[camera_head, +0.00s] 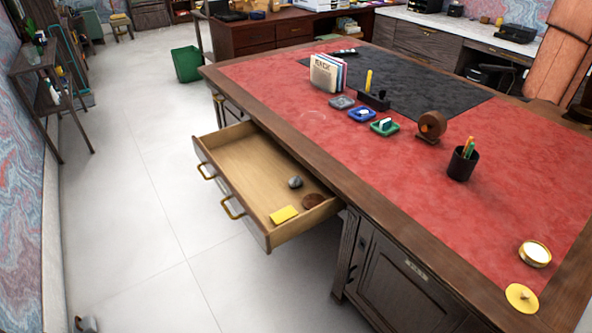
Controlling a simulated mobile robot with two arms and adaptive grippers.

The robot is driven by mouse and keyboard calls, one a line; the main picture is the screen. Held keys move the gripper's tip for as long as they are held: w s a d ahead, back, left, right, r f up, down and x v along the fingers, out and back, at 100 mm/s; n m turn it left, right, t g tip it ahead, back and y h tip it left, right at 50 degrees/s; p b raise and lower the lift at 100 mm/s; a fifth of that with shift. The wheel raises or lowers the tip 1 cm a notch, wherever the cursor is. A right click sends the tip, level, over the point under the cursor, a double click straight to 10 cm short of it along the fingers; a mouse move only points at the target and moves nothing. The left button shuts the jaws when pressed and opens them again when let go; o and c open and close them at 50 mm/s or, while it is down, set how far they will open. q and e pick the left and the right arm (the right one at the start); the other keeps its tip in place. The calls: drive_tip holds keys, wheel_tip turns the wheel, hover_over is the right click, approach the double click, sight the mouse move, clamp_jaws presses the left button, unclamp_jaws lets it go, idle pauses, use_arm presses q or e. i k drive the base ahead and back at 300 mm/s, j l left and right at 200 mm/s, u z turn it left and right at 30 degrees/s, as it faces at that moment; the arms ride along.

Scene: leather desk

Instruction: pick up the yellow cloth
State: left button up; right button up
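A small flat yellow piece (284,214), which looks like the folded yellow cloth, lies in the open desk drawer (240,160), near its front right corner. A grey rounded object (295,182) and a brown round object (312,201) lie near it in the drawer. A small grey and dark part at the bottom left edge looks like the tip of my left gripper (86,324). It is over the floor, well apart from the drawer, and mostly cut off. My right gripper is not in view.
The red-topped desk (400,170) carries a letter holder (327,73), small trays, a brown roller (431,126), a pen cup (463,163) and two round items at its near right corner. A green bin (187,64) stands behind. The floor left of the drawer is clear.

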sight(282, 216)
drive_tip(key=i+l+u, duration=0.2)
drive_tip(key=l+u, duration=0.15)
drive_tip(key=i+l+u, duration=0.15)
drive_tip(key=l+u, duration=0.15)
drive_tip(key=i+l+u, duration=0.1)
drive_tip(key=l+u, duration=0.25)
drive_tip(key=l, duration=0.15)
